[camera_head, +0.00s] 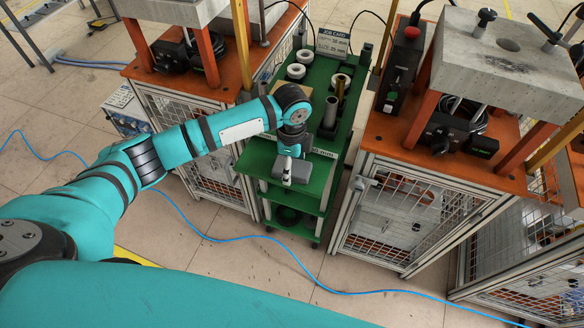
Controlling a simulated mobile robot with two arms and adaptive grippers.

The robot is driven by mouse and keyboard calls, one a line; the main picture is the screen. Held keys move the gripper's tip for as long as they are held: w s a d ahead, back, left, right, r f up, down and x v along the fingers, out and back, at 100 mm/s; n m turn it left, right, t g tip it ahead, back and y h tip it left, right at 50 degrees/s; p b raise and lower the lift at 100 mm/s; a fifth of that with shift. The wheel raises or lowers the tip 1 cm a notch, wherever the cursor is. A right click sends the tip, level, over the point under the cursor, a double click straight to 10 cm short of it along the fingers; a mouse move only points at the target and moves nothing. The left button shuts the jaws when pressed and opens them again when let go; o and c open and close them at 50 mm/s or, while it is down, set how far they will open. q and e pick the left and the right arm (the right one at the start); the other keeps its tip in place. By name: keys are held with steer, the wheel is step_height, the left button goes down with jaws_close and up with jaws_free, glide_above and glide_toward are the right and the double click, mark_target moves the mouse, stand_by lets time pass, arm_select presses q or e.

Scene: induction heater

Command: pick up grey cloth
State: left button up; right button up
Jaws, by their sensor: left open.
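The grey cloth (301,172) lies as a dark grey folded pad on the front part of the green cart (257,160). My left gripper (287,178) points down right over the cloth and hides part of it. Its jaws are open and small in this view. I cannot tell whether the fingertips touch the cloth. My right gripper is not in view.
White rings (296,71) and dark cylinders (331,112) stand farther back on the cart. Orange-topped machine benches flank it, the right one (400,150) close by. A blue cable (215,239) runs across the tiled floor.

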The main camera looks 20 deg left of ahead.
arm_select(q)
steer(key=c, duration=0.9)
steer(key=shift+c, duration=0.2)
steer(key=shift+r, duration=0.1)
steer(key=shift+r, duration=0.35)
step_height(320, 180, up, 3)
steer(key=shift+s+a+f, duration=0.1)
steer(key=shift+s, duration=0.05)
steer(key=s+a+r+b, duration=0.1)
steer(key=s+a, duration=0.8)
steer(key=s, duration=0.4)
steer(key=shift+r, duration=0.2)
steer(key=shift+w, duration=0.1)
